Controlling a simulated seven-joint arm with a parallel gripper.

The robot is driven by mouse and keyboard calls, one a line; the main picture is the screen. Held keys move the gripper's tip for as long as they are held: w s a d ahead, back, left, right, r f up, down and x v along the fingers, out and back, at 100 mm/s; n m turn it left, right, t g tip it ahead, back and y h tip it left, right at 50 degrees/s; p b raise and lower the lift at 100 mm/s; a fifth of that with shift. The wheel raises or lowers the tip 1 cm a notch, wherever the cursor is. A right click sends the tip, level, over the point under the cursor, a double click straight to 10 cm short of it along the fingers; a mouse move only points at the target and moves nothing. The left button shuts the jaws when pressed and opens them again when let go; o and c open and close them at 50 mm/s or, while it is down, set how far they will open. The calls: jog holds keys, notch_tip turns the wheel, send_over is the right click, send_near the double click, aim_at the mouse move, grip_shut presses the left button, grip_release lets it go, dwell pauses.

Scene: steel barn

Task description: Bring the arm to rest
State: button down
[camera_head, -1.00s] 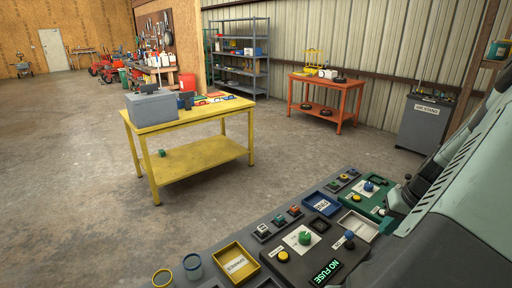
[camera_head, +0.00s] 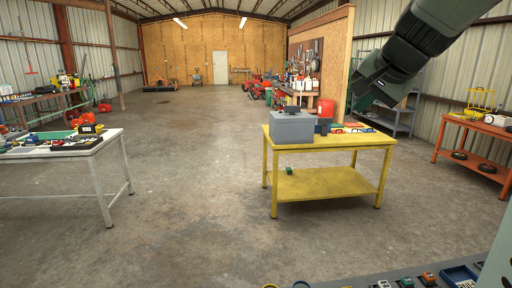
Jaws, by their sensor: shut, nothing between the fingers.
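My gripper (camera_head: 373,92) is at the upper right of the head view, at the end of my dark grey-green arm (camera_head: 430,35). It is raised, points down and to the left, and is shut and empty. In the picture it lies above the right end of the yellow table (camera_head: 325,183) and in front of the wood panel wall and grey shelf. The gripper touches nothing that I can see.
A grey box (camera_head: 292,128) and a red container (camera_head: 326,108) stand on the yellow table. A white table (camera_head: 112,147) with tools is at left, an orange table (camera_head: 478,128) at right. A console (camera_head: 375,280) edges the bottom right. The floor between tables is clear.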

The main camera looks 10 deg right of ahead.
jog(key=s+a+r+n+t+y, duration=0.1)
jog(key=s+a+r+t+y, duration=0.25)
jog(key=a+r, duration=1.05)
jog(key=s+a+f+n+g+h, duration=0.1)
jog(key=s+a+f+n+g, duration=0.1)
jog(key=s+f, duration=0.8)
jog(key=s+a+f+n+g+h, duration=0.2)
jog(key=s+f+n+g, duration=0.3)
jog(key=s+f, duration=0.6)
notch_tip(320, 180, down, 4)
jog(key=shift+s+f+n, duration=0.1)
jog(key=shift+s+n, duration=0.1)
jog(key=shift+n, duration=1)
jog(key=shift+g, duration=0.25)
